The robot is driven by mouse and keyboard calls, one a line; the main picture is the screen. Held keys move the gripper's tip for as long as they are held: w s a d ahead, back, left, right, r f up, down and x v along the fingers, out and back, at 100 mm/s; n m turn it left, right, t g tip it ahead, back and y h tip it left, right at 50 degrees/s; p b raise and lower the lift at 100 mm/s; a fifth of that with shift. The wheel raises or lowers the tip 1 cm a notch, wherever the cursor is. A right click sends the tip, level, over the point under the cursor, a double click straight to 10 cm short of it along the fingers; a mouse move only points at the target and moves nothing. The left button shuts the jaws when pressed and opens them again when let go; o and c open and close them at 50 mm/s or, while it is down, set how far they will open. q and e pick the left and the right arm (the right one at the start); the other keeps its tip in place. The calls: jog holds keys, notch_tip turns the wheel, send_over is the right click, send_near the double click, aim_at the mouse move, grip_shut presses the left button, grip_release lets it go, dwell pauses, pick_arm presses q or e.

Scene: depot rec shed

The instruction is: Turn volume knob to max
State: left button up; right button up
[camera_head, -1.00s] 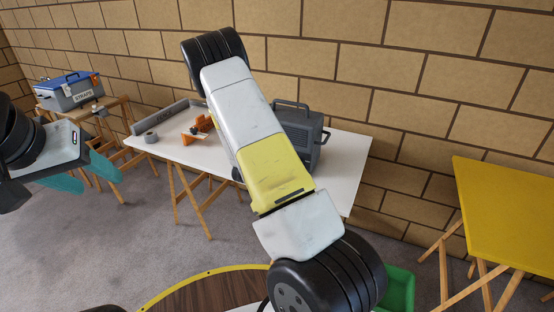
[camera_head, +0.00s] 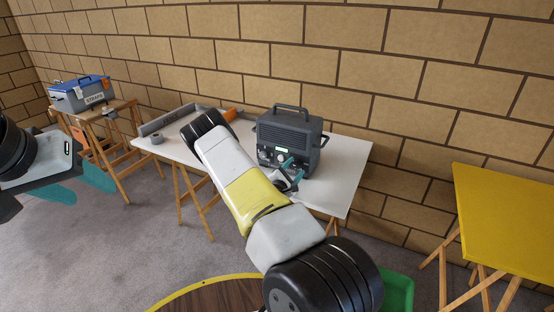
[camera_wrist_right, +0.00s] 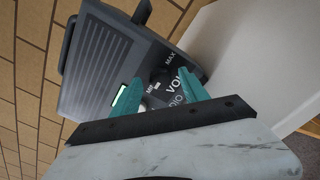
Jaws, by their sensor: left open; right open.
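The dark grey radio (camera_head: 290,133) with a top handle stands upright on the white table. Its front carries a small lit green display and dials. In the right wrist view the radio (camera_wrist_right: 100,70) appears tilted, with "MAX" and part of "VOL" readable on its front. A dark knob (camera_wrist_right: 159,77) shows beside these letters, between the teal fingers; its pointer cannot be made out. My right gripper (camera_head: 288,168) is open at the radio's front. In the wrist view its fingers (camera_wrist_right: 162,88) straddle the knob; contact cannot be told. My left gripper (camera_head: 78,186) is open and empty, far left.
A blue-lidded toolbox (camera_head: 82,94) stands on a trestle at left. A yellow table (camera_head: 510,215) is at right. The brick wall stands close behind.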

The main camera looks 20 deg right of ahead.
jog(key=shift+w+d, duration=0.35)
jog(key=shift+d, duration=0.05)
jog(key=shift+c, duration=0.4)
grip_shut()
